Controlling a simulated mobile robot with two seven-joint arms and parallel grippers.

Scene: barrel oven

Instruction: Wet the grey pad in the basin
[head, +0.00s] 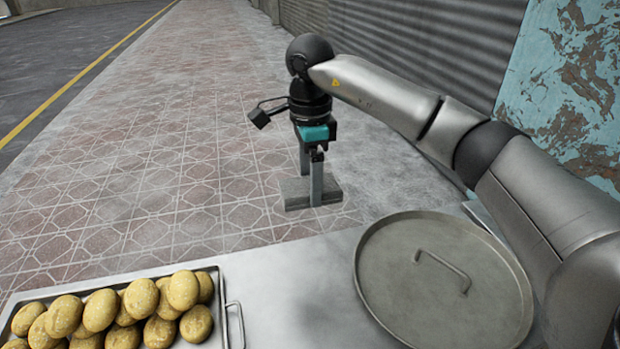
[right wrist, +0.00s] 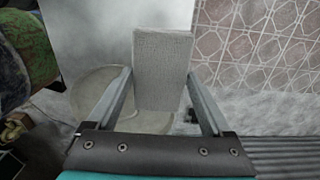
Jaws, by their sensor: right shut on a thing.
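The grey pad (head: 296,191) is a flat, pale grey block in the head view. My right gripper (head: 311,180) is shut on it and holds it beyond the far edge of the metal table, above the pavement in the picture. In the right wrist view the pad (right wrist: 163,62) sits between the two fingers of my right gripper (right wrist: 160,78) and sticks out past their tips. I cannot make out a basin in either view. I cannot tell whether the pad is wet. My left gripper is not in view.
A round metal lid (head: 395,290) with a handle lies on the metal table (head: 290,290) at the right, beside my right arm. A tray (head: 222,300) of several potato-like lumps is at the left. A corrugated wall (head: 400,40) stands behind my arm.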

